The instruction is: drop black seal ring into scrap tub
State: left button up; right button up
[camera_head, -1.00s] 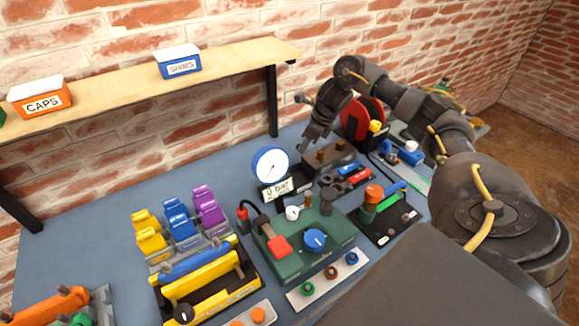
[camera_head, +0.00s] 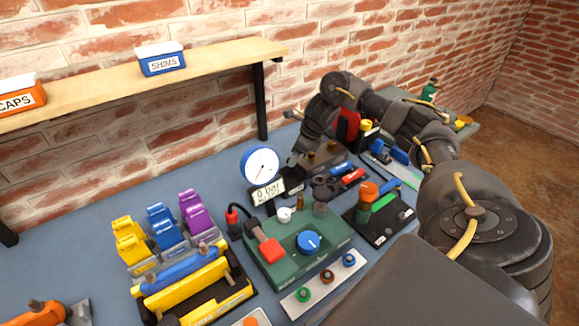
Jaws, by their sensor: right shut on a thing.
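My right gripper (camera_head: 297,160) points down at the back of the blue bench (camera_head: 215,168), just right of the round pressure gauge (camera_head: 260,166). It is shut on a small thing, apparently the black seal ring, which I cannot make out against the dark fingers. I cannot pick out the scrap tub with certainty; the area behind the gripper and forearm is partly hidden. My left gripper is not in view.
A green test unit (camera_head: 297,252) stands mid-bench, with a strip of coloured rings (camera_head: 325,283) before it. Yellow, blue and purple clips (camera_head: 162,226) stand left. A red reel (camera_head: 347,126) is partly behind my arm. A shelf (camera_head: 210,60) holds the SHIMS box (camera_head: 160,60).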

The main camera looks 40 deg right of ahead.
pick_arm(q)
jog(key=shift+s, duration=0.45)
pick_arm(e)
jog(key=o, duration=1)
jog(key=shift+s+d+r, duration=0.1)
jog(key=shift+s+r, duration=0.05)
jog(key=shift+r, duration=0.4)
pick_arm(q)
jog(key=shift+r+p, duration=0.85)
jog(key=shift+p, duration=0.05)
pick_arm(e)
jog(key=v, duration=0.9)
jog(key=shift+s+r, duration=0.25)
jog(key=shift+r, duration=0.1)
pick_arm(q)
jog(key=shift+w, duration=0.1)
